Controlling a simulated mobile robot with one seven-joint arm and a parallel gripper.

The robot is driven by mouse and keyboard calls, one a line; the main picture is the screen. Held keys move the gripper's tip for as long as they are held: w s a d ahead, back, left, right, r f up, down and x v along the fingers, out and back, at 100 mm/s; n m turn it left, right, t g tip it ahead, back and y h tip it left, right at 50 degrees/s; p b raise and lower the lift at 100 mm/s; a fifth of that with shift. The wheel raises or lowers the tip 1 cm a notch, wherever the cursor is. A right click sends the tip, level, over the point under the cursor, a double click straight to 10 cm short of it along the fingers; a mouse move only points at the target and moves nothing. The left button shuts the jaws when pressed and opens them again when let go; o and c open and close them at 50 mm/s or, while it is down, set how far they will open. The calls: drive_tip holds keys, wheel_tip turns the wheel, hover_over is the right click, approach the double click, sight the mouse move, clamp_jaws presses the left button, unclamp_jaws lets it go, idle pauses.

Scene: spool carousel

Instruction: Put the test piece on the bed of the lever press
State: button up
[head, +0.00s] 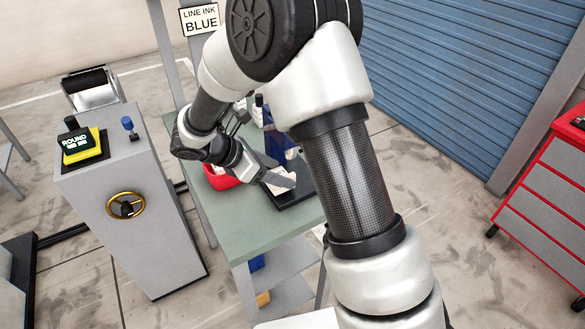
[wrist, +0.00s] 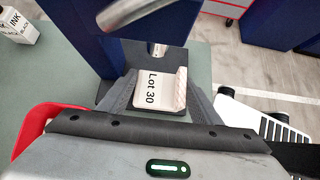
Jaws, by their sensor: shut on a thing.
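My gripper (head: 279,181) is shut on the test piece, a pale block marked "Lot 30" (wrist: 160,92); its fingers (wrist: 160,98) are on the block's left and right sides. The lever press shows in the wrist view as a dark blue frame (wrist: 72,38) with a metal ram (wrist: 157,49) just beyond and above the block. The block is over the dark bed (wrist: 150,109); I cannot tell whether it touches it. In the head view the press's blue frame (head: 275,143) is partly hidden by my arm, and the black base (head: 300,192) lies around the pale piece (head: 281,180).
A red bowl (head: 221,178) stands left of the press on the green table (head: 240,228). An ink bottle (wrist: 18,25) stands at the wrist view's upper left. A grey pedestal (head: 140,190) with a brass-ringed dial is at left; a red drawer cabinet (head: 550,200) is at right.

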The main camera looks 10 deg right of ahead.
drive_tip(key=d, duration=0.1)
drive_tip(key=w+d, duration=0.1)
drive_tip(key=d, duration=0.2)
drive_tip(key=shift+w+d, duration=0.25)
drive_tip(key=shift+d, duration=0.1)
drive_tip(key=shift+f, duration=0.7)
drive_tip(key=shift+a, duration=0.15)
drive_tip(key=shift+f, duration=0.15)
drive_tip(key=o, duration=1.2)
drive_tip(key=shift+a+r, duration=0.2)
drive_tip(key=shift+r, duration=0.1)
drive_tip(key=v, duration=1.1)
drive_tip(key=shift+s+a+r+p, duration=0.1)
drive_tip(key=shift+a+r+p, duration=0.1)
drive_tip(key=shift+p, duration=0.2)
